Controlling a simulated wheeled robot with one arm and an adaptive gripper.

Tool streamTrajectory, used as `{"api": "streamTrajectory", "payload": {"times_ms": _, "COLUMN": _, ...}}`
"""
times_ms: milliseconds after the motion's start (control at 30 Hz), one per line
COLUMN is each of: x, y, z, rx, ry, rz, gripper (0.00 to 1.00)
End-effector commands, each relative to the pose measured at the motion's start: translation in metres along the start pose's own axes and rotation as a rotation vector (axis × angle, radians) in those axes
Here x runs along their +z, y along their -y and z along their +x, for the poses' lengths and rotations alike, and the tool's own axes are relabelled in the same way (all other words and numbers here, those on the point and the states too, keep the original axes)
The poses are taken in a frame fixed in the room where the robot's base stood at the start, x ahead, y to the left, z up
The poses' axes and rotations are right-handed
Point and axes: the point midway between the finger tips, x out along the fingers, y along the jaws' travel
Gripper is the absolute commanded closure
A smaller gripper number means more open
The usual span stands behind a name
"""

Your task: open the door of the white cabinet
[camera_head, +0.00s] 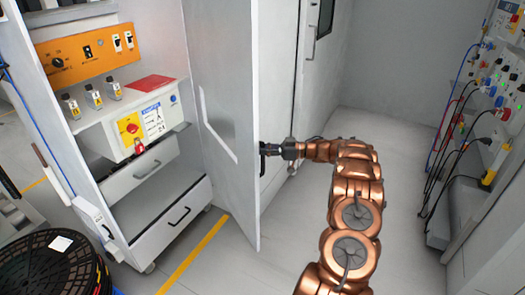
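The white cabinet (96,158) stands at the left with its inside showing. Its tall white door (228,80) stands swung wide open, its inner face toward the camera and its free edge toward the middle of the picture. My gripper (268,150) is at the door's free edge, on the outer side, at about mid-height. Dark parts there touch or nearly touch the door; I cannot tell fingers from a handle. The door partly hides the gripper tip, so I cannot tell whether it is open or shut.
Inside the cabinet are an orange panel (88,54), a white box with a red-yellow switch (130,128) and drawers (175,222). A panel with cables (505,80) stands at the right. A black reel (45,272) lies at lower left. Floor right of the door is mostly free.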

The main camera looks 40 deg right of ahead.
Motion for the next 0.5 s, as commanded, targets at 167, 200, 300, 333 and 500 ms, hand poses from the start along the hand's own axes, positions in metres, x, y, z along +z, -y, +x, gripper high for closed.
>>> {"api": "streamTrajectory", "payload": {"times_ms": 167, "x": 0.0005, "y": 0.0001, "z": -0.0009, "rx": 0.001, "ry": 0.0, "rz": 0.002, "gripper": 1.0}}
{"api": "streamTrajectory", "payload": {"times_ms": 200, "x": 0.0005, "y": 0.0, "z": -0.001, "rx": 0.001, "ry": 0.0, "rz": 0.001, "gripper": 1.0}}
{"api": "streamTrajectory", "payload": {"times_ms": 300, "x": 0.0005, "y": 0.0001, "z": -0.001, "rx": 0.001, "ry": 0.0, "rz": 0.001, "gripper": 1.0}}
{"api": "streamTrajectory", "payload": {"times_ms": 333, "x": 0.0006, "y": 0.0001, "z": -0.001, "rx": 0.001, "ry": 0.0, "rz": 0.002, "gripper": 0.81}}
{"api": "streamTrajectory", "payload": {"times_ms": 500, "x": 0.0005, "y": 0.0, "z": -0.0006, "rx": 0.001, "ry": -0.001, "rz": 0.001, "gripper": 0.63}}
